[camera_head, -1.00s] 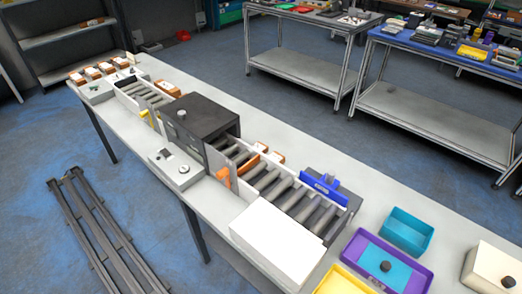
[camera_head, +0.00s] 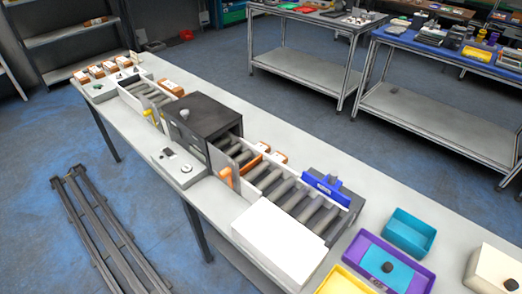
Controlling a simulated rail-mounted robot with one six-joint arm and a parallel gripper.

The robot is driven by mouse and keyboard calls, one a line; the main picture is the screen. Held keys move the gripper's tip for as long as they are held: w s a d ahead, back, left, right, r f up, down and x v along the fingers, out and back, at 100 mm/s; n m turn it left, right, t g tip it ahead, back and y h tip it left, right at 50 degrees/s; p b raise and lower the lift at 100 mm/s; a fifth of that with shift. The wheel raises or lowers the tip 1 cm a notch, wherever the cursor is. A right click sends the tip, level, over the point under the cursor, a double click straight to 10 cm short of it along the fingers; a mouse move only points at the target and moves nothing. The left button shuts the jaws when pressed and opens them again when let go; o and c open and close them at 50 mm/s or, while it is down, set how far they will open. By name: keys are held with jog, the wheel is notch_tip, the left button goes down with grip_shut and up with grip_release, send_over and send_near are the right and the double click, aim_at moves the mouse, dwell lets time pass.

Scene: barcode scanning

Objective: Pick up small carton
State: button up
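Several small orange-brown and white cartons (camera_head: 95,71) stand in a row at the far left end of the long table. Another similar carton (camera_head: 172,87) lies behind the conveyor, left of the black scanner box. Two more small cartons (camera_head: 264,148) sit close together behind the right conveyor section, partly hidden by its edge. I cannot tell which carton the task names. My gripper is not in this view.
The long grey table (camera_head: 350,181) carries a black box (camera_head: 200,118) over a roller conveyor (camera_head: 290,194). A white block (camera_head: 278,240), a purple tray (camera_head: 412,282), a teal bin (camera_head: 409,231) and a control panel (camera_head: 180,166) stand along it. Two workbenches are behind.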

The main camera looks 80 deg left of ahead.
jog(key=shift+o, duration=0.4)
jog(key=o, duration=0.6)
